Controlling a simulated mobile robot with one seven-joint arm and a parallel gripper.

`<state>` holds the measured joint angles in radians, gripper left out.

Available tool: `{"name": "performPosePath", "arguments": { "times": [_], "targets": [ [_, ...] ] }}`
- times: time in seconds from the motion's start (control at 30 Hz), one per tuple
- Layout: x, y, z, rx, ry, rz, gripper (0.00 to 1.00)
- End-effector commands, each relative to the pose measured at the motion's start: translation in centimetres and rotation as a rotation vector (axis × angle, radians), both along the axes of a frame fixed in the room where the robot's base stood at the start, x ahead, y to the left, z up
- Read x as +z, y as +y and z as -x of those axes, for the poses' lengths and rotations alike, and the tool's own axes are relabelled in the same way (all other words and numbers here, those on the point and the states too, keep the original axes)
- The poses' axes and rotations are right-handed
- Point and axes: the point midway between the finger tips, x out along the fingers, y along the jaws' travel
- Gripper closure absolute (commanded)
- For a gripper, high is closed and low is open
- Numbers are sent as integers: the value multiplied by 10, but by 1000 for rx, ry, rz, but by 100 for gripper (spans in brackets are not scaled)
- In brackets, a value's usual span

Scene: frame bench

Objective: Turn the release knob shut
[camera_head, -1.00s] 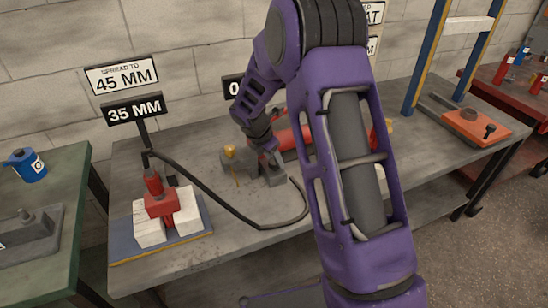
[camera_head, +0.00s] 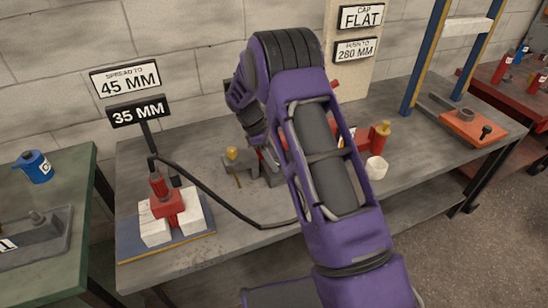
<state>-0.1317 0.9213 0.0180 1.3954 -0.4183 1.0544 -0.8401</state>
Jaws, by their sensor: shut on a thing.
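The grey pump block (camera_head: 240,164) stands on the grey bench, with a small brass-coloured cap (camera_head: 232,153) on its left end. My gripper (camera_head: 268,158) is at the right part of this block, low and close to it, and mostly covered by my purple arm. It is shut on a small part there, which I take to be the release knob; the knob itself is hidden. A black hose (camera_head: 215,197) runs from the left over the bench. A red spreader (camera_head: 166,203) sits between two white blocks on a blue plate, under a sign (camera_head: 138,112) reading 35 MM.
A red cylinder with a brass end (camera_head: 381,134) and a white cup (camera_head: 376,168) stand right of my arm. A blue-yellow frame (camera_head: 425,60) rises farther right, beside an orange plate (camera_head: 470,125). The bench front (camera_head: 235,245) is clear.

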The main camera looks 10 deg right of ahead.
Motion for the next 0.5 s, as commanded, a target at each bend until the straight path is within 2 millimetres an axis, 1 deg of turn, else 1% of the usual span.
{"name": "performPosePath", "arguments": {
  "times": [0.2, 0.5],
  "targets": [
    [1, -1, -1, -174, -1, 0, 100],
    [1, -1, -1, -327, -1, -1, 100]
  ]
}}
